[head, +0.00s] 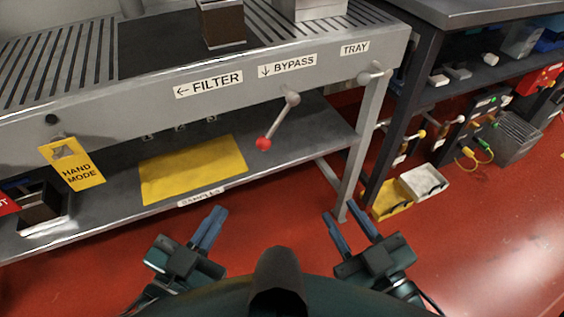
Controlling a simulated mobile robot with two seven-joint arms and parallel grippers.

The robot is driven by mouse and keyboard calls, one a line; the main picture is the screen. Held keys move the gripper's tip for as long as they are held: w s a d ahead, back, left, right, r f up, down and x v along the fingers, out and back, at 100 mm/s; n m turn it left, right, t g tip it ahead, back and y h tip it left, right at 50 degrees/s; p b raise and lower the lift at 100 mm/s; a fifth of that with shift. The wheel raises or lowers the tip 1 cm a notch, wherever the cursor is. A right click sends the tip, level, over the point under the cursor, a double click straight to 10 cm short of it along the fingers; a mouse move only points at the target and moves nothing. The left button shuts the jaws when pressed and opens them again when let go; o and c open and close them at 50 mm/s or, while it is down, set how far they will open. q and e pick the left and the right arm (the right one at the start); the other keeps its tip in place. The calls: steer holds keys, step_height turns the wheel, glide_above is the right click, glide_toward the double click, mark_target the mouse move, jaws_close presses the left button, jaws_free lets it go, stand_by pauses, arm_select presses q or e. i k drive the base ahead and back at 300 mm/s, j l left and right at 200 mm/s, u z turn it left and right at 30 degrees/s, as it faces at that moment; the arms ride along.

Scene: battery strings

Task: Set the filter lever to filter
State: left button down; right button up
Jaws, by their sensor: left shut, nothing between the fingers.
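The filter lever (280,117) is a grey rod on a pivot on the bench's front beam, with a red ball at its end (263,143). It slants down and to the left in the picture, with the ball below the beam. The label FILTER (208,84) has a left arrow, and the label BYPASS (287,66) has a down arrow. My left gripper (212,217) is shut and empty, in front of the lower shelf, below and left of the ball. My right gripper (342,210) is open and empty, below and right of the lever. Neither touches it.
A grey knob (374,75) sits by the TRAY label (354,48). A yellow HAND MODE tag (72,163) hangs at left. The lower shelf holds a yellow mat (192,168). A bench leg (358,160) stands right of the lever.

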mark_target(263, 143)
steer(key=k+l+u, duration=0.15)
steer(key=k+l, duration=0.15)
steer(key=l, duration=0.15)
steer(key=k+l+u, duration=0.1)
steer(key=k+l, duration=0.2)
steer(key=l, duration=0.5)
steer(key=i+l, duration=0.15)
steer(key=l, duration=0.2)
steer(key=i+j, duration=0.25)
steer(key=j, duration=0.1)
